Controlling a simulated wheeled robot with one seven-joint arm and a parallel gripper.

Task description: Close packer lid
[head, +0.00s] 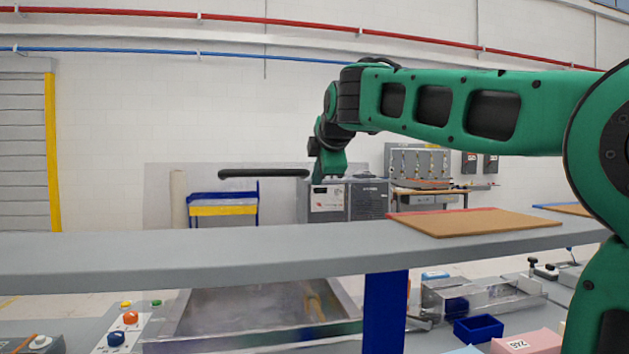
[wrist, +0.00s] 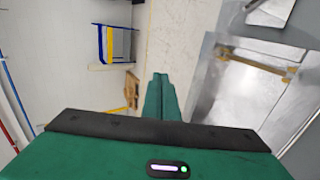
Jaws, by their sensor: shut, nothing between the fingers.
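The packer is an open metal box (head: 182,318) low in the head view, partly hidden behind a grey shelf. A faint clear panel (head: 160,195), apparently its raised lid, stands upright behind the shelf. A black handle bar (head: 262,173) runs along its upper part. My gripper (head: 319,180) points down at the right end of the bar; I cannot tell whether they touch. In the wrist view my gripper (wrist: 160,78) is shut and empty, with the metal box (wrist: 205,85) to its right. The handle is not clear there.
A grey shelf (head: 200,255) on a blue post (head: 385,310) crosses the head view, with a brown board (head: 470,221) on it. Buttons (head: 130,318) sit left of the box. A blue bin (head: 478,328) and pink block (head: 530,342) lie at lower right.

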